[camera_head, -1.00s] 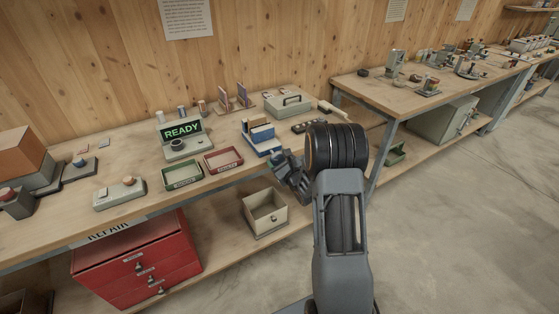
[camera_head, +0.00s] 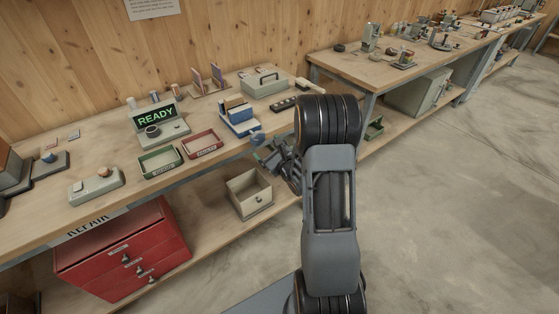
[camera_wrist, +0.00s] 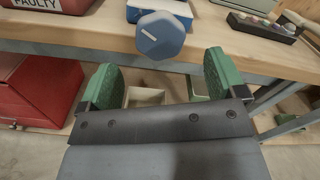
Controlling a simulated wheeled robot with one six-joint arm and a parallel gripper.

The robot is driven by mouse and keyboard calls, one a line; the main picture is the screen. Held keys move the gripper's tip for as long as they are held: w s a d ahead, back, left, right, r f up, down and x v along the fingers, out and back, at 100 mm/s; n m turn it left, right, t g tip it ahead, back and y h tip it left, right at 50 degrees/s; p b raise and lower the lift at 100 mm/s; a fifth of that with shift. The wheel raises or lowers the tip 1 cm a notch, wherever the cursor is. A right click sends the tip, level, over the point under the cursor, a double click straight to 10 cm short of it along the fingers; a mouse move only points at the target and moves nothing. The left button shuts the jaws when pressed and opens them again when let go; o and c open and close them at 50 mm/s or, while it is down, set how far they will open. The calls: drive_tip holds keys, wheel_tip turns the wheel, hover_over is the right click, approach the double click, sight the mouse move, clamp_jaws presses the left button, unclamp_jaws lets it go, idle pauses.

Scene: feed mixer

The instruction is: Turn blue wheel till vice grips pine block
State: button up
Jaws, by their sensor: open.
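The blue wheel (camera_wrist: 160,36) is a faceted knob with a pale mark, at the front of the blue vice (camera_wrist: 185,10) at the bench edge. In the head view the blue wheel (camera_head: 257,139) shows just above my gripper (camera_head: 270,156). The vice (camera_head: 240,124) stands on the bench with a light wooden block (camera_head: 234,103), likely the pine block, at its top. Whether the jaws touch the block cannot be told. In the wrist view my gripper (camera_wrist: 161,78) is open and empty, its green pads either side of and below the wheel, apart from it.
A red tray (camera_head: 203,146) and green tray (camera_head: 160,162) lie left of the vice, near a READY display (camera_head: 156,117). A dark strip of small parts (camera_wrist: 262,27) lies to its right. The bench edge (camera_wrist: 90,40) runs behind the fingers. An open bin (camera_head: 250,190) stands below.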

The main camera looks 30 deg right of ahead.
drive_tip(key=s, duration=0.8)
drive_tip(key=shift+d, duration=0.45)
drive_tip(key=shift+w, duration=0.1)
drive_tip(key=s+d+f+n+g+h, duration=0.35)
drive_tip(key=f+n+g, duration=0.35)
drive_tip(key=f+n, duration=0.25)
drive_tip(key=s+r+n+g+h, duration=0.1)
drive_tip(key=s+r+n+g, duration=0.1)
drive_tip(key=s+n+g, duration=0.45)
drive_tip(key=s+a+r+n+y+p, duration=0.1)
drive_tip(key=s+a+r+n, duration=0.1)
drive_tip(key=a+r+n, duration=0.5)
drive_tip(key=s+a+r+n+y+p, duration=0.1)
drive_tip(key=s+a+r+n+p, duration=0.1)
drive_tip(key=a+r+n, duration=0.5)
drive_tip(key=s+a+r, duration=0.1)
drive_tip(key=a+r, duration=0.2)
drive_tip(key=r, duration=0.3)
drive_tip(key=shift+s+a+r+n+g, duration=0.2)
drive_tip(key=shift+s+n+g, duration=0.1)
drive_tip(key=shift+s+g, duration=0.05)
